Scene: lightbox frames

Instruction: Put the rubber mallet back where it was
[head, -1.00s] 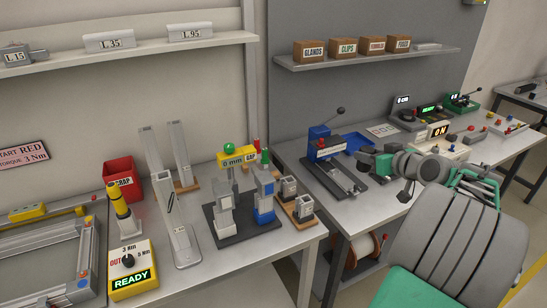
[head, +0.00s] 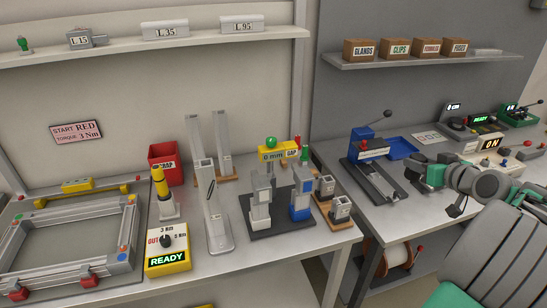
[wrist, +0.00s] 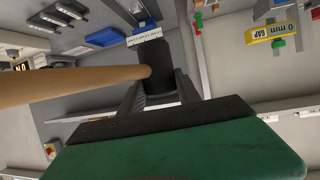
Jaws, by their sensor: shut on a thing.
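The rubber mallet shows in the wrist view. Its pale wooden handle (wrist: 75,86) runs in from the left edge to a dark block, which looks like its head (wrist: 158,88). My gripper (wrist: 160,82) is shut on the mallet at this dark part, between its two fingers. The mallet is held above the benches. In the head view my arm is at the right, over the right bench; I cannot make out the mallet or the fingertips there.
The left bench (head: 290,262) holds a yellow READY box (head: 167,252), a red scrap bin (head: 165,163), a grey frame (head: 68,243) and upright fixtures. A blue press (head: 366,152) and blue tray (head: 402,147) stand on the right bench. A shelf (head: 420,60) with labelled boxes hangs above.

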